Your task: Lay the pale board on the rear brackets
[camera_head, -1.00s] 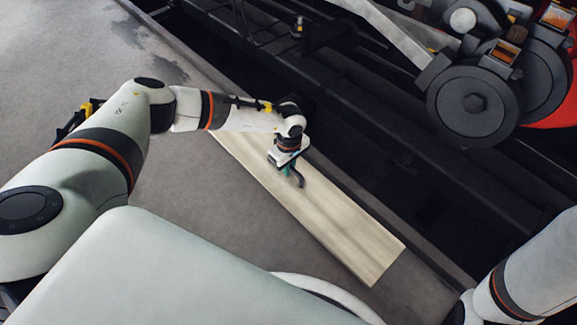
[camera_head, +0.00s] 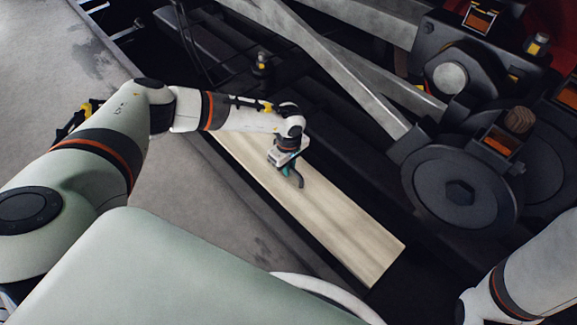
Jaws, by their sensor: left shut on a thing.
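The pale board (camera_head: 345,229) is long and flat and runs diagonally from upper left to lower right in the head view. My left gripper (camera_head: 292,174) is shut on the pale board near its middle. Part of the board's upper left end is hidden behind my left arm. The board is over the dark gap beside the machine's frame, clear of the grey floor for most of its length. My right gripper is out of the picture; only part of my right arm shows at the lower right. I cannot make out the rear brackets with certainty.
Dark machinery with round wheel-like discs (camera_head: 461,190) and pale metal bars (camera_head: 330,62) fills the upper right. A small dark fitting with a yellow mark (camera_head: 262,64) stands beyond the board. The grey floor (camera_head: 60,60) at the left is clear, with a dark edge.

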